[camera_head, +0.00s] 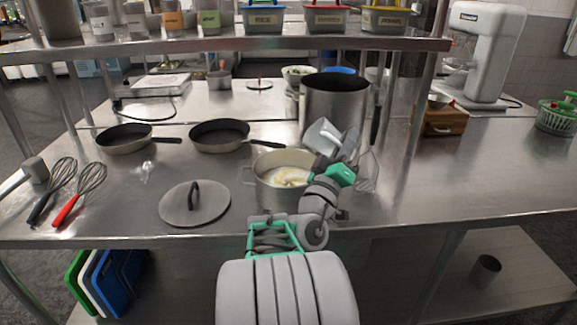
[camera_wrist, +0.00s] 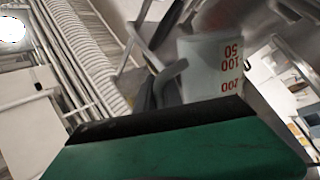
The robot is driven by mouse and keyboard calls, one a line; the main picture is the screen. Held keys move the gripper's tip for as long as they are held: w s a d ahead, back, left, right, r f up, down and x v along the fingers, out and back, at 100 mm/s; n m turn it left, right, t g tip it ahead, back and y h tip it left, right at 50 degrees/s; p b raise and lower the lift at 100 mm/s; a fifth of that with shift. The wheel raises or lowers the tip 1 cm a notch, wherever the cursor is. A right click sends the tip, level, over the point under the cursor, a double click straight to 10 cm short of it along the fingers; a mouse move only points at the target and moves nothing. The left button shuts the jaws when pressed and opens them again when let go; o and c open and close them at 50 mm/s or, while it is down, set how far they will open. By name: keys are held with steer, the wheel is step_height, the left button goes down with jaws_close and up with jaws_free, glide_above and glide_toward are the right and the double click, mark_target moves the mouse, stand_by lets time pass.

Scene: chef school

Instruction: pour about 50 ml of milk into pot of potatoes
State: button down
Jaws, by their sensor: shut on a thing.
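The pot of potatoes (camera_head: 283,196) stands near the front edge of the steel table, with pale potatoes and whitish liquid (camera_head: 287,177) inside. My gripper (camera_head: 340,150) is just above and to the right of the pot, shut on a measuring cup (camera_head: 322,135). The cup is tilted with its open side towards the pot. In the wrist view the measuring cup (camera_wrist: 212,70) shows red marks 50, 100 and 200 upside down, and its dark handle is by the jaws. I cannot tell how much milk is in the cup, and no stream shows.
A tall steel pot (camera_head: 334,105) stands close behind my gripper. The lid (camera_head: 195,204) lies left of the pot. Two pans (camera_head: 124,138) (camera_head: 219,135) stand behind it, with whisks (camera_head: 80,193) at far left. The table's right side is mostly clear. A shelf (camera_head: 230,43) hangs above.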

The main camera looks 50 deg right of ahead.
stand_by(0.8)
steer(key=m, duration=0.1)
steer(key=b, duration=0.1)
steer(key=m+g+b, duration=0.1)
steer(key=shift+s+d+f+m+y, duration=0.2)
steer(key=shift+s+f+m+y, duration=0.05)
steer(key=shift+s+m+y, duration=0.1)
steer(key=shift+s+d+f+m+g+y+b, duration=0.3)
steer(key=shift+s+f+m+y+b, duration=0.4)
steer(key=shift+m, duration=0.55)
steer(key=shift+s+d+f+m+g+y+b, duration=0.25)
steer(key=shift+s+d+f+m+y+b, duration=0.3)
steer(key=shift+m+b, duration=0.5)
steer(key=shift+s+d+f+m+g+y+b, duration=0.25)
steer(key=shift+s+f+m+y+b, duration=0.3)
steer(key=shift+m, duration=0.9)
steer(key=shift+w+r, duration=0.1)
steer(key=shift+w, duration=0.05)
